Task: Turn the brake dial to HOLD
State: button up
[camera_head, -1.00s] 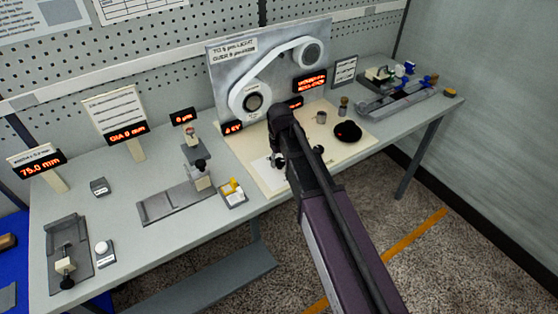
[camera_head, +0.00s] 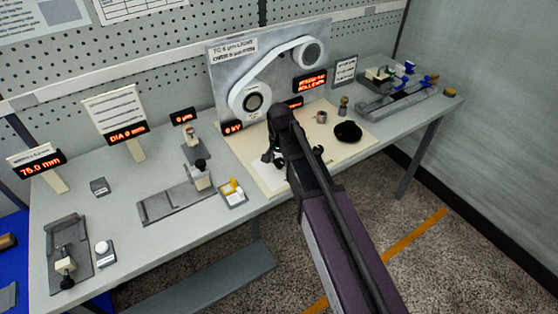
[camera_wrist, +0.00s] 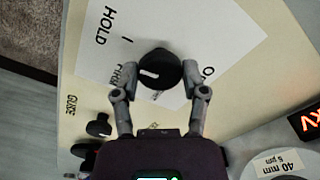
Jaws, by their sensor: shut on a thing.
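The brake dial (camera_wrist: 160,70) is a round black knob with a white pointer line, on a white card (camera_wrist: 180,30) in the wrist view. Its pointer faces left, towards a printed word partly hidden by a finger. The word HOLD (camera_wrist: 105,25) is at the card's upper left, with a short tick beside it. Another label at the right is partly covered. My gripper (camera_wrist: 160,75) has one finger on each side of the dial and is shut on it. In the head view my gripper (camera_head: 274,158) is low over the cream board (camera_head: 245,165), and the arm hides the dial.
A second black knob (camera_wrist: 99,125) marked GUIDE is nearby. In the head view a black round object (camera_head: 347,131), a small cup (camera_head: 321,117) and a brass-coloured piece (camera_head: 343,105) stand right of my arm. The belt-and-pulley panel (camera_head: 270,70) rises behind.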

jog(key=shift+s+m, duration=0.15)
jog(key=shift+m, duration=1.05)
jog(key=o, duration=1.2)
jog(key=shift+c, duration=0.2)
jog(key=shift+r, duration=0.15)
